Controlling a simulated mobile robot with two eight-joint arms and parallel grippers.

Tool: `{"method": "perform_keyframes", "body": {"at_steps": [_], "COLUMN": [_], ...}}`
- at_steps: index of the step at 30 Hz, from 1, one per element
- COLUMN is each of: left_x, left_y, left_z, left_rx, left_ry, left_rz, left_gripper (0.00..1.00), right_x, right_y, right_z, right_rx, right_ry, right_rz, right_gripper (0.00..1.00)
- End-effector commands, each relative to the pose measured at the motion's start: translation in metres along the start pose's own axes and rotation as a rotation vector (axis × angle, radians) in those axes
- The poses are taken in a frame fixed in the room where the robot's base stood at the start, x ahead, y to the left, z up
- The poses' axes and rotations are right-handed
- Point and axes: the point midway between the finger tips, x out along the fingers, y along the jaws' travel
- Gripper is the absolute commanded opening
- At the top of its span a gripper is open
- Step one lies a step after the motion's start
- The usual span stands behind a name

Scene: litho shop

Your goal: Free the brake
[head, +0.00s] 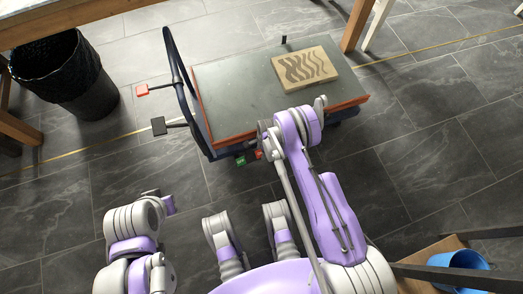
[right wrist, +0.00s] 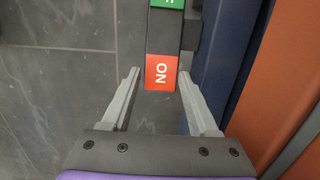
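A flat trolley (head: 230,91) with an orange-red rim and a dark blue frame stands on the floor. At its near left edge is the brake rocker, with a green end (head: 240,160) and a red end (head: 258,155). In the right wrist view, the red end reads "ON" (right wrist: 161,71) and the green end (right wrist: 165,3) is cut off at the top. My right gripper (right wrist: 159,74) is open, its fingers on either side of the red end; I cannot tell if they touch it. My left gripper (head: 166,201) is low at the left, away from the trolley; its fingers are unclear.
A litho stone (head: 304,67) with a wavy pattern lies on the trolley. The trolley's handle (head: 178,84) rises at its left. A black bin (head: 66,75) and blue bucket (head: 459,262) stand apart.

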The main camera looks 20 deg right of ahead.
Motion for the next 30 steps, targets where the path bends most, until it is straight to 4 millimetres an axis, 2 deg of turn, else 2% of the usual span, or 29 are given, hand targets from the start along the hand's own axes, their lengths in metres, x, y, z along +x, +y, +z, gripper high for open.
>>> {"method": "perform_keyframes", "body": {"at_steps": [11, 14, 24, 30], "left_x": [-0.002, -0.005, -0.020, -0.024], "left_y": [0.000, 0.000, 0.000, 0.000], "left_z": [0.000, -0.001, -0.004, -0.005], "left_rx": [0.000, 0.000, 0.000, 0.000], "left_ry": [0.000, 0.000, 0.002, 0.003], "left_rz": [0.000, 0.000, 0.000, 0.000], "left_gripper": [0.00, 0.00, 0.00, 0.00], "right_x": [-0.006, -0.020, -0.087, -0.106], "right_y": [-0.001, -0.001, 0.001, 0.000], "right_z": [0.000, 0.000, 0.000, 0.000], "right_rx": [0.000, 0.001, 0.001, 0.000], "right_ry": [-0.001, -0.001, -0.001, -0.001], "right_rz": [-0.002, -0.002, -0.002, -0.001], "right_gripper": [0.69, 0.69, 0.69, 0.69]}}
